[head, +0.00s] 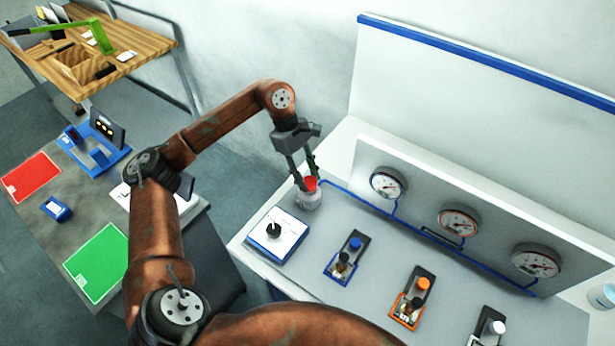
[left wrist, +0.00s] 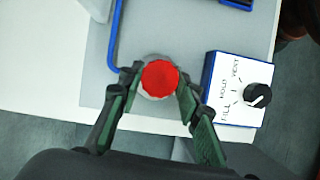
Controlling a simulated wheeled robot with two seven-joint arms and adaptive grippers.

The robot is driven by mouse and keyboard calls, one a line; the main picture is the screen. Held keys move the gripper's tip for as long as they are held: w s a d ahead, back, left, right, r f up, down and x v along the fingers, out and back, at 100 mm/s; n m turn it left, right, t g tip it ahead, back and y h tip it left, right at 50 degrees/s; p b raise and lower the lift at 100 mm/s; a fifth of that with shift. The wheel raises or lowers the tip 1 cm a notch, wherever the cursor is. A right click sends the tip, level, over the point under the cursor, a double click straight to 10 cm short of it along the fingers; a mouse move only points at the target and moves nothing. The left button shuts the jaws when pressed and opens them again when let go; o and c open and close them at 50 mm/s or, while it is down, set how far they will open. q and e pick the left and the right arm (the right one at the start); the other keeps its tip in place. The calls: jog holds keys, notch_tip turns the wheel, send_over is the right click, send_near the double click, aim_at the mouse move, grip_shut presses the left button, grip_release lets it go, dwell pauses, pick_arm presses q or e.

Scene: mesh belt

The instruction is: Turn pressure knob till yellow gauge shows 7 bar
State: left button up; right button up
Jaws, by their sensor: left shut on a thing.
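A red-capped knob (head: 310,184) sits on a grey round body (head: 308,200) at the left end of the grey panel. My left gripper (head: 309,181) reaches down to it from above, shut with a finger on each side of the knob. In the left wrist view the red cap (left wrist: 160,78) shows between the fingers. Three round gauges stand on the back panel: one with a blue rim (head: 388,183), one with an orange rim (head: 459,220) and one with a grey rim (head: 536,261). I see no clearly yellow rim. The needle readings are too small to tell. My right gripper is out of view.
A black selector (head: 273,230) on a white plate marked FILL, HOLD and VENT (left wrist: 232,88) is close beside the knob. Valves with blue (head: 354,243), orange (head: 423,284) and white (head: 497,327) caps line the panel. A side table (head: 60,225) stands left.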

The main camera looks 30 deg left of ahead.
pick_arm(q)
jog(key=shift+s+f, duration=0.1)
jog(key=shift+f, duration=0.1)
jog(key=o, duration=1.2)
jog(key=shift+r, duration=0.1)
jog(key=shift+c, duration=0.2)
jog(key=shift+r, duration=0.1)
jog(key=shift+a+r, duration=0.1)
jog(key=shift+r, duration=0.15)
jog(key=v, duration=1.1)
jog(key=shift+r, duration=0.1)
